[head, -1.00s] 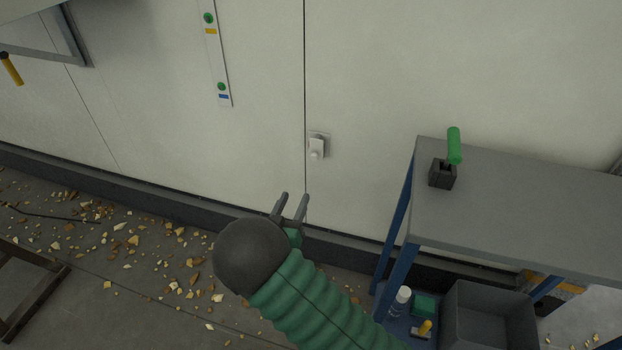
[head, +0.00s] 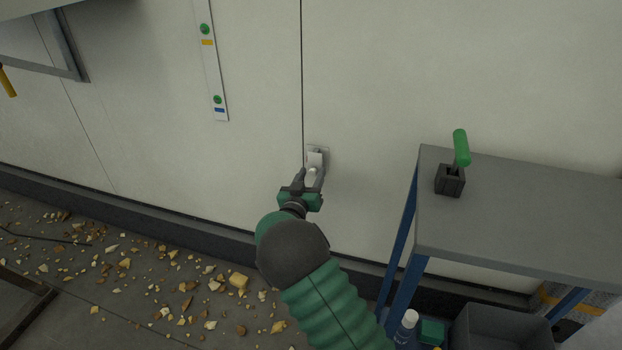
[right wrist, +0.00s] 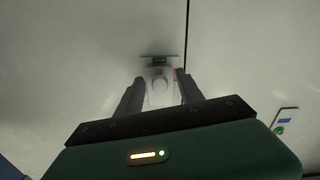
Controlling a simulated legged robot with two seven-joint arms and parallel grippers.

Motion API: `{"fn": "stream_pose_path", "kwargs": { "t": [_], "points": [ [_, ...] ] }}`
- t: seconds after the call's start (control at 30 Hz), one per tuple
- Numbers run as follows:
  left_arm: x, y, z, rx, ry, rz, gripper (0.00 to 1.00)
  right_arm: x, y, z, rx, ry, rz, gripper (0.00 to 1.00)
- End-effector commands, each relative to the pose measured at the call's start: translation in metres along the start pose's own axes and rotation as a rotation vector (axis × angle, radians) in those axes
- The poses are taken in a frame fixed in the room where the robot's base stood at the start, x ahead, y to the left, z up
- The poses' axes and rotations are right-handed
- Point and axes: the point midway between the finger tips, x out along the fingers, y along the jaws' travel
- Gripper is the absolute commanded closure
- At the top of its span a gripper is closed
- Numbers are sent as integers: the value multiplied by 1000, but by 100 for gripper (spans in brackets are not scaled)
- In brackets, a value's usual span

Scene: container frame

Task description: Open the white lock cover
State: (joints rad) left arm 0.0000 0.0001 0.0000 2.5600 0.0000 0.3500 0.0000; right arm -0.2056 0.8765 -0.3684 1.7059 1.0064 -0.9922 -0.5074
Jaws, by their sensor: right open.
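The white lock cover (head: 315,160) is a small pale piece on a plate on the white wall, just right of the vertical seam. In the right wrist view the cover (right wrist: 159,90) shows with its round knob between my fingers. My right gripper (head: 312,178) is at the cover's lower part, its fingers open and pointing up at it. In the right wrist view the gripper (right wrist: 160,95) has one finger on each side of the cover; I cannot tell whether they touch it. The cover looks closed, hanging down over its plate. My left gripper is not in view.
A grey table (head: 520,215) with a green-handled lever (head: 460,150) stands to the right, a grey bin (head: 500,328) below it. A strip with green buttons (head: 211,65) is on the wall at left. Rubble (head: 150,275) lies on the floor. The wall around the cover is clear.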

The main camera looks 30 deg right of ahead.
Motion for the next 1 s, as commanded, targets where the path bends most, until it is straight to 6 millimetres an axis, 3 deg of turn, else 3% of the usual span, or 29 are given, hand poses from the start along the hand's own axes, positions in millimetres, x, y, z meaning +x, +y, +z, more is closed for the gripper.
{"fn": "stream_pose_path", "kwargs": {
  "t": [0.07, 0.4, 1.0],
  "points": [
    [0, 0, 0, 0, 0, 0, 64, 0, 0, 0, 0, 0, 0, 56],
    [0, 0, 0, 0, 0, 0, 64, -1, 0, 0, 1, 0, 0, 99],
    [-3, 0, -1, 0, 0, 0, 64, -1, -4, -1, 103, -1, 1, 100]
  ]
}}
